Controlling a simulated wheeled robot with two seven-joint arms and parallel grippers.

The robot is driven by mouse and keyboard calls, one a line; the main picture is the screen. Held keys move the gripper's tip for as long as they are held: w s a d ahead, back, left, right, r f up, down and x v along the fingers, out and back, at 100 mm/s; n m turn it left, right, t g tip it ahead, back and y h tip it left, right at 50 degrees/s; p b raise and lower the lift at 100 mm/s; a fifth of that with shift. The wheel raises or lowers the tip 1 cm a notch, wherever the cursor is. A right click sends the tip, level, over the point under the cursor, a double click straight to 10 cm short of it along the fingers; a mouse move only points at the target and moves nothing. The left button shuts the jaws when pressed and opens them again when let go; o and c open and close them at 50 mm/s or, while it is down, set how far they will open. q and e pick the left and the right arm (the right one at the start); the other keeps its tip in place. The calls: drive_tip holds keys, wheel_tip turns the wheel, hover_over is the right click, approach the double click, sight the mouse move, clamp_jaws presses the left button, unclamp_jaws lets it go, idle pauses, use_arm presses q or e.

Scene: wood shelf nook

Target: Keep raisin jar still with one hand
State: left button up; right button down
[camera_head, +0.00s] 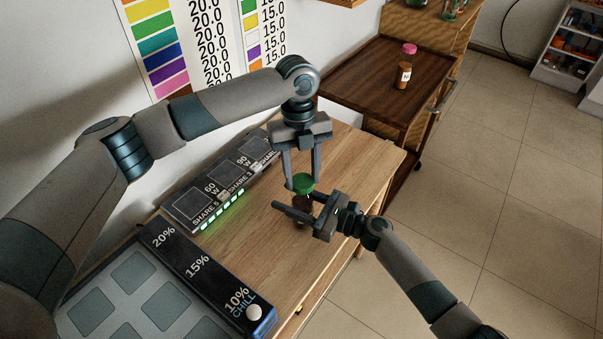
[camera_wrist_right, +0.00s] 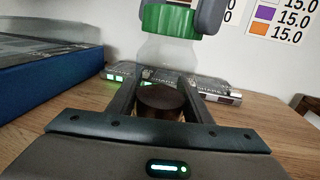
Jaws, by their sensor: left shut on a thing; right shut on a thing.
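The raisin jar, with a green lid (camera_head: 303,183) and dark contents (camera_head: 299,217), stands upright on the wooden table. In the right wrist view its green lid (camera_wrist_right: 168,20) sits above a clear upper body (camera_wrist_right: 166,55) and dark contents (camera_wrist_right: 161,98). My left gripper (camera_head: 302,184) points down from above, its fingers shut on either side of the lid. My right gripper (camera_head: 293,200) comes in from the lower right, shut around the jar's body below the lid. The fingers partly hide the jar.
A black panel (camera_head: 215,190) with lit green marks and a tray device with a CHILL panel (camera_head: 200,265) lie left of the jar. A pink-lidded jar (camera_head: 404,75) stands on the brown cabinet (camera_head: 365,85) behind. Bare table (camera_head: 350,160) lies to the right.

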use_arm(q)
drive_tip(key=m, duration=0.3)
drive_tip(key=shift+d+y, duration=0.1)
drive_tip(key=shift+y, duration=0.2)
drive_tip(key=m, duration=0.4)
drive_tip(key=shift+m+y, duration=0.4)
drive_tip(key=m, duration=0.6)
drive_tip(key=shift+d+m+t+y, duration=0.1)
drive_tip(key=shift+m+t+y, duration=0.2)
drive_tip(key=shift+m+t, duration=0.1)
drive_tip(key=o, duration=1)
drive_tip(key=shift+s+r, duration=0.1)
drive_tip(key=shift+r, duration=2.15)
drive_tip(key=shift+c, duration=0.3)
